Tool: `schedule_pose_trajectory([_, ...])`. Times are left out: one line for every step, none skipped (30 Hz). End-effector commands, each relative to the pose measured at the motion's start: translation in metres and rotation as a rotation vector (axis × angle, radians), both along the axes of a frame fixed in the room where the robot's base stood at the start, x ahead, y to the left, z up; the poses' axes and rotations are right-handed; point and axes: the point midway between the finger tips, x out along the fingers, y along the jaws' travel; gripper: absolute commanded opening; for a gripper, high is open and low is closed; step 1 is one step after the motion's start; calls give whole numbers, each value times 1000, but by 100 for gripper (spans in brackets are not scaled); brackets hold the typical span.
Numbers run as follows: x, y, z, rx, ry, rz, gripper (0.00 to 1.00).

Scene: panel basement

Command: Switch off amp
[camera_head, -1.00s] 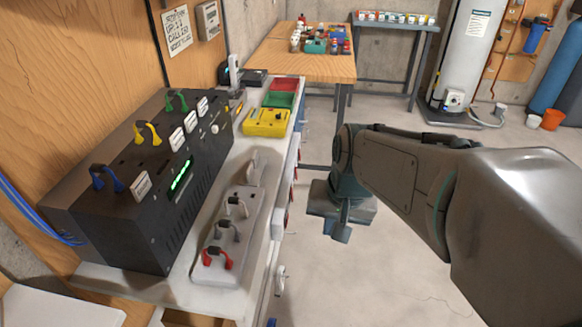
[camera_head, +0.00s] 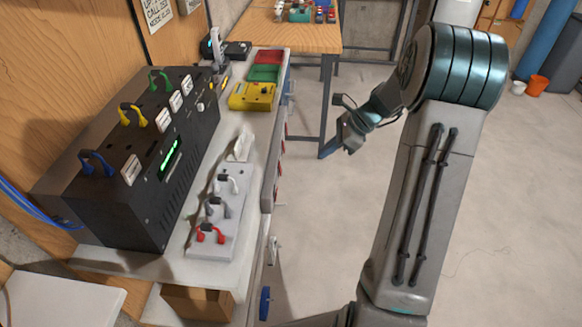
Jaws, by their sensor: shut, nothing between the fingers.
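A long black box (camera_head: 150,165) with a lit green display (camera_head: 171,158) stands on the bench at left and looks like the amp. Blue (camera_head: 97,163), yellow (camera_head: 132,114) and green (camera_head: 159,80) looped leads sit on its top, with white labels too small to read beside them. A small round pale knob (camera_head: 200,107) is near its far end. I cannot tell which part is its switch. My gripper (camera_head: 334,148) is shut and empty over the floor, right of the bench and apart from the box.
A grey strip (camera_head: 234,195) with red, grey and white looped leads lies before the box. A yellow device (camera_head: 252,96), green tray (camera_head: 264,73) and red tray (camera_head: 270,56) are farther back. A wooden table (camera_head: 285,38) stands behind.

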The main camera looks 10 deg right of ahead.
Motion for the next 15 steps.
schedule_pose_trajectory([0, 0, 0, 1, 0, -1, 0])
schedule_pose_trajectory([0, 0, 0, 1, 0, -1, 0])
schedule_pose_trajectory([0, 0, 0, 0, 0, 0, 0])
schedule_pose_trajectory([0, 0, 0, 0, 0, 0, 0])
schedule_pose_trajectory([0, 0, 0, 0, -1, 1, 0])
schedule_pose_trajectory([0, 0, 0, 0, -1, 1, 0])
schedule_pose_trajectory([0, 0, 0, 0, -1, 2, 0])
schedule_pose_trajectory([0, 0, 0, -1, 0, 2, 0])
schedule_pose_trajectory([0, 1, -1, -1, 0, 2, 0])
schedule_pose_trajectory([0, 2, -2, 0, 0, 2, 0])
schedule_pose_trajectory([0, 3, -3, 0, 0, 3, 0])
schedule_pose_trajectory([1, 5, -5, 0, 1, 3, 0])
schedule_pose_trajectory([1, 7, -8, 0, 1, 3, 0])
schedule_pose_trajectory([2, 9, -11, 0, 1, 3, 0])
schedule_pose_trajectory([3, 13, -16, 1, 3, 4, 0])
